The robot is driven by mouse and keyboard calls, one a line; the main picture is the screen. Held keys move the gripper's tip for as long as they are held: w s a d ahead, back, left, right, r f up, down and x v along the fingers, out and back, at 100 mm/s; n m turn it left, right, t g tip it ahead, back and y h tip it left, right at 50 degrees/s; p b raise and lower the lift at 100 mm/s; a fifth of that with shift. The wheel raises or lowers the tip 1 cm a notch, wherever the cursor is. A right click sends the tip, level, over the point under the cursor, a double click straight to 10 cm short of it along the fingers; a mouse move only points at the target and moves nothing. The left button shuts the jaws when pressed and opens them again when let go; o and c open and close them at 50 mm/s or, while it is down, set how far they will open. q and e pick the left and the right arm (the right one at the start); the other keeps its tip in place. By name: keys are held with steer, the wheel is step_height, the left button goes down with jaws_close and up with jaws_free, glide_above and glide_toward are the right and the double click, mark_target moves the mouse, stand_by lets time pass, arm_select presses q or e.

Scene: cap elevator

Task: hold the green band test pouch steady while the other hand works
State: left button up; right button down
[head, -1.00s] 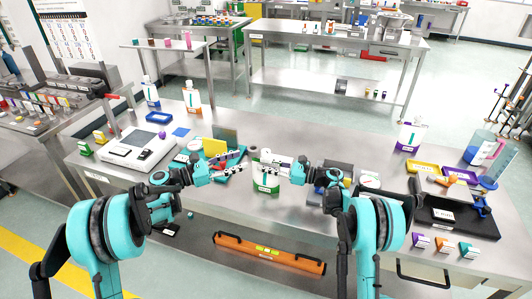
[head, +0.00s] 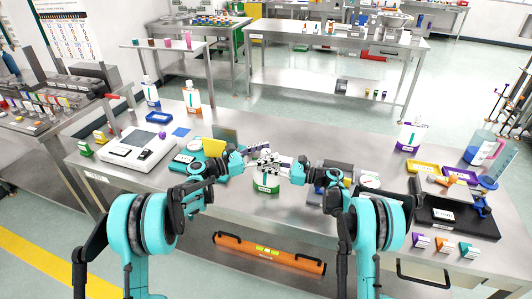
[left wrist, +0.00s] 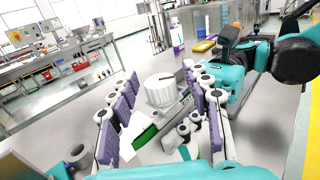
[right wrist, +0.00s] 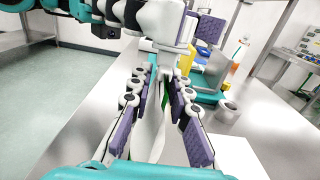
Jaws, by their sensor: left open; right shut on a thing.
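The green band test pouch (head: 266,186) stands upright near the front edge of the middle table. It is white with a green band low down and a ribbed white cap (left wrist: 160,90). My right gripper (right wrist: 160,74) is shut on the pouch's white side (right wrist: 150,125), coming from the right. My left gripper (head: 268,161) is at the pouch's top. In the left wrist view its open fingers stand on either side of the cap; I cannot tell whether they touch it. The green band also shows in the left wrist view (left wrist: 145,136). The fingers hide part of the pouch's top.
A yellow block (head: 214,147) and a teal tray lie left of the pouch. A white scale-like device (head: 132,150) is farther left. A yellow tray (head: 423,168) and a black tray (head: 455,219) are at the right. The table just behind the pouch is fairly clear.

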arm_select(q)
jaws_close()
steer(key=shift+g, duration=0.3)
steer(key=m+g+h, duration=0.1)
steer(key=m+g, duration=0.2)
steer(key=g, duration=0.1)
steer(key=m+g+h, duration=0.1)
steer(key=m+g, duration=0.2)
steer(key=g, duration=0.2)
steer(key=shift+w+m, duration=0.15)
steer(key=shift+m, duration=0.15)
steer(key=shift+g, duration=0.6)
steer(key=shift+m+g, duration=0.3)
steer(key=shift+m, duration=0.1)
jaws_free()
